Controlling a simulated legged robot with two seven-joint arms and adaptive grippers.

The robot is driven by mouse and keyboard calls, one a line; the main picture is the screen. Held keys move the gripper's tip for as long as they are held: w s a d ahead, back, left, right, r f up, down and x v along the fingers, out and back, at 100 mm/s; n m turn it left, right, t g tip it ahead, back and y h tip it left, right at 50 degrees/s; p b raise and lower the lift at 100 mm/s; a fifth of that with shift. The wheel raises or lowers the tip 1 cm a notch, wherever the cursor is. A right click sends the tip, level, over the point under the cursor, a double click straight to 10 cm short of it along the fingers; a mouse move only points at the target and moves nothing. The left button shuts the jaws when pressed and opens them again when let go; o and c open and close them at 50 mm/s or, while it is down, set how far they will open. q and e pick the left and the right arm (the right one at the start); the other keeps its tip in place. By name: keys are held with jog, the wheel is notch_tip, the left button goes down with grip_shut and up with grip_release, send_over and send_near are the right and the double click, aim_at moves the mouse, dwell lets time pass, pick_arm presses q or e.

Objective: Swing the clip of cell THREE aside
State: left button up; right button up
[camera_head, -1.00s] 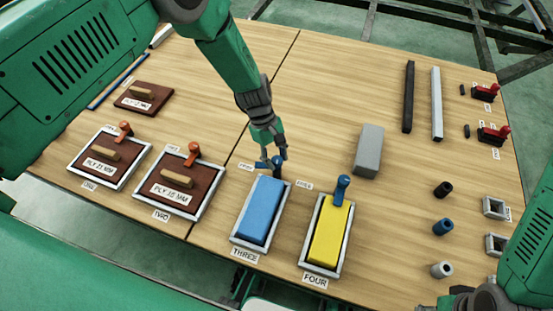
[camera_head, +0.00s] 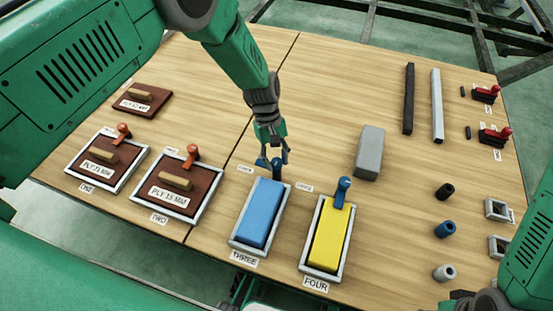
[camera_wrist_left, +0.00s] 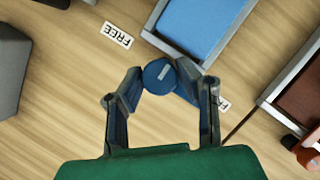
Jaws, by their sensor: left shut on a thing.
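Cell THREE (camera_head: 235,237) is a grey frame holding a blue block (camera_head: 261,212). Its blue clip stands at the far end; its round knob shows in the left wrist view (camera_wrist_left: 158,75). My left gripper (camera_head: 273,161), reaching down from above, is shut on this knob, one finger on each side in the left wrist view (camera_wrist_left: 160,82). A flat blue part (camera_wrist_left: 187,96) runs from the knob toward a partly hidden label. I see no clip across the block's top; the fingers hide part of the clip. My right gripper's jaws are out of view.
Cell FOUR (camera_head: 306,268) with a yellow block (camera_head: 329,236) and blue clip (camera_head: 343,188) stands close on the right. Cell TWO (camera_head: 147,205) with a red clip (camera_head: 192,156) is left. A grey block (camera_head: 369,152) stands farther right. Bare wood lies beyond the cells.

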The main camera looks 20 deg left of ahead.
pick_arm(q)
jog(key=shift+w, duration=0.15)
jog(key=o, duration=1.1)
jog(key=shift+r, duration=0.1)
jog(key=v, duration=1.1)
jog(key=shift+w+a+r, duration=0.1)
jog(key=shift+r, duration=0.2)
